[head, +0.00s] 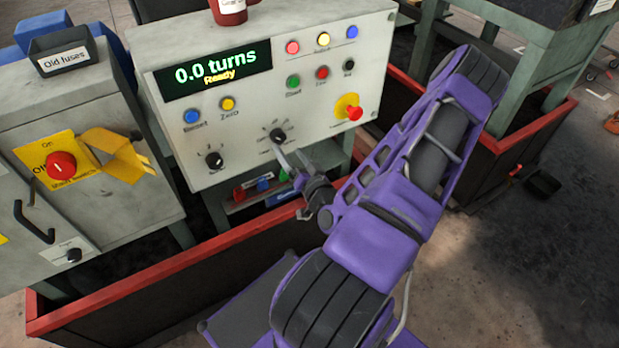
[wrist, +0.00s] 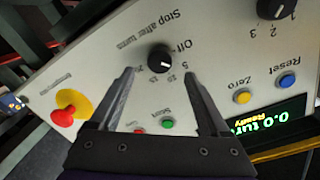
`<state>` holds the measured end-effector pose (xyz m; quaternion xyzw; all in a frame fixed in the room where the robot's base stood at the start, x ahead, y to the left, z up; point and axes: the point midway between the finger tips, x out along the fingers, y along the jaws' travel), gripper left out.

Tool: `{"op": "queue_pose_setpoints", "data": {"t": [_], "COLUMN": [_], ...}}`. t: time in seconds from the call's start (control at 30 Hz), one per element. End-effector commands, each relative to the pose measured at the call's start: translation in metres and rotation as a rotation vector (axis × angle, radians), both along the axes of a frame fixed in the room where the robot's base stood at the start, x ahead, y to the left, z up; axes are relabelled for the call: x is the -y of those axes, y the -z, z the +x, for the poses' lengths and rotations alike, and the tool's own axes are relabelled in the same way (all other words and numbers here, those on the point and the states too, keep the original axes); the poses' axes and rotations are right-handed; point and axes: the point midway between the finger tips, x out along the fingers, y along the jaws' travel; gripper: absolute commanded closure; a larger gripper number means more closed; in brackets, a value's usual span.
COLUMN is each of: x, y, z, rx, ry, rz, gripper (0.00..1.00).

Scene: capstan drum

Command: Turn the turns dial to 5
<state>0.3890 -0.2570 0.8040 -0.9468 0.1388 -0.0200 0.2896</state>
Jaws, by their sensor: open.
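The turns dial is a black knob marked "Stop after turns" on the pale panel. It shows near the upper middle of the wrist view (wrist: 160,58) and low on the panel in the head view (head: 278,134). Printed marks including "Off" and 5 ring it. I cannot tell for sure which mark its pointer is at. My gripper (wrist: 159,74) is open and empty, its fingers reaching towards the dial from either side, apart from it as far as I can see. In the head view my gripper (head: 291,160) is just below and right of the dial.
The display (head: 213,74) reads "0.0 turns" and "Ready". Another black knob (head: 214,160) sits left of the dial. A red stop button on yellow (head: 354,112) is to the right, with several coloured buttons above. A red-edged barrier (head: 200,262) runs below.

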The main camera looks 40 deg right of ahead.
Motion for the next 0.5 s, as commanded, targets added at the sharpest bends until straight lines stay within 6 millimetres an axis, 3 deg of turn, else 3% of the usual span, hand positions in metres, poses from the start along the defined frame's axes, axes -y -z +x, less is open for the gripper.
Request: {"op": "queue_pose_setpoints", "data": {"t": [0.3, 0.5], "x": [-0.021, -0.030], "y": [-0.004, -0.008], "z": [-0.075, -0.106], "rx": [-0.004, -0.002], "ry": [0.003, 0.002], "rz": [0.003, 0.003], "gripper": [0.20, 0.20]}}
